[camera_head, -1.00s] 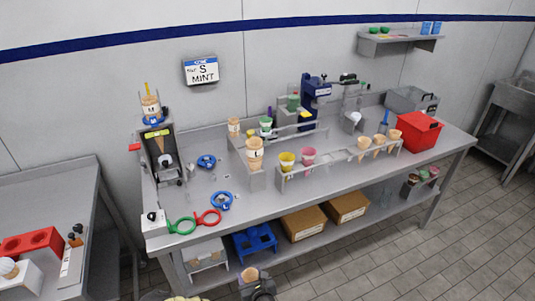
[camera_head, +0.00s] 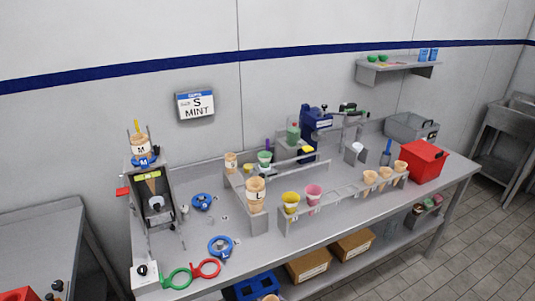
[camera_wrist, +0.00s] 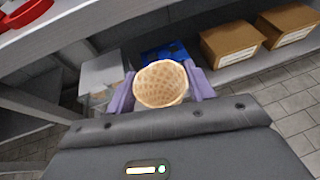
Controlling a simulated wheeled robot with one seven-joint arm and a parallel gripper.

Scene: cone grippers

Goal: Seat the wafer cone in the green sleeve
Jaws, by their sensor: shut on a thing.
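My gripper (camera_wrist: 161,86) has its two purple fingers shut on the wafer cone (camera_wrist: 161,80). The cone's round open mouth faces the wrist camera; its lower part is hidden. In the head view only the cone's rim (camera_head: 270,297) shows at the bottom edge, in front of the bench and below its top.
Green (camera_head: 176,278) and red (camera_head: 206,268) rings project at the bench's front left. Boxes (camera_wrist: 230,42) and a blue holder (camera_wrist: 165,53) sit on the lower shelf.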

